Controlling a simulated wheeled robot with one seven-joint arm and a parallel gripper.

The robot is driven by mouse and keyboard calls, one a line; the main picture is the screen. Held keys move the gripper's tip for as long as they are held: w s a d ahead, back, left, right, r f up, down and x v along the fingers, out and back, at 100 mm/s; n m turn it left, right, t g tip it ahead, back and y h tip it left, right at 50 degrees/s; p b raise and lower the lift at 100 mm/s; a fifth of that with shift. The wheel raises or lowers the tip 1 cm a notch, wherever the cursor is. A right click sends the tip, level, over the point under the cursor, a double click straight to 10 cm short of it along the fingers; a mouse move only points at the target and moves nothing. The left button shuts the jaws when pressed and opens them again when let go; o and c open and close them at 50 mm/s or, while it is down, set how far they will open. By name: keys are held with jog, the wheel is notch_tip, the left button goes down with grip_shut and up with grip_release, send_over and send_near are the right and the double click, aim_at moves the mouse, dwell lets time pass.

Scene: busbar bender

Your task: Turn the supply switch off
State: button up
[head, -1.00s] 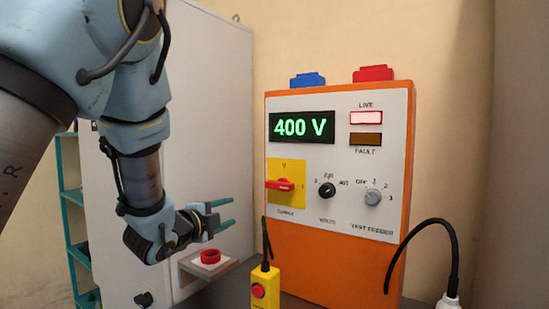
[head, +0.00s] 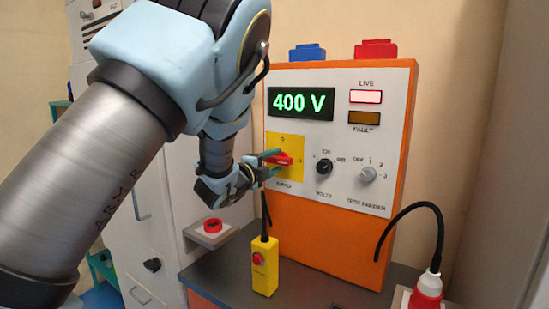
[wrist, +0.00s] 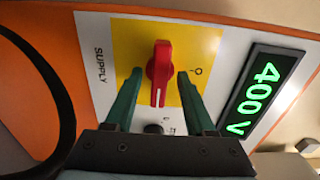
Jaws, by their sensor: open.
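The supply switch is a red rotary handle (head: 284,158) on a yellow plate (head: 291,176) at the left of the panel. In the head view the handle lies horizontal, and a mark sits at the plate's top. In the wrist view the red handle (wrist: 159,70) shows a white line at its lower end, with the O mark to its right. My gripper (head: 270,161) is open at the switch. In the wrist view its green fingers (wrist: 160,76) stand either side of the handle, with a small gap visible on each side. Part of the plate is hidden behind the fingers.
The orange cabinet's display (head: 301,103) reads 400 V and the LIVE lamp (head: 366,96) is lit. A volts knob (head: 324,167) and test feeder knob (head: 368,174) are right of the switch. A yellow pendant (head: 265,270) stands below; a red button (head: 212,227) is at left.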

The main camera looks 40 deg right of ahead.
jog(key=shift+d, duration=0.2)
grip_shut()
dwell(0.4)
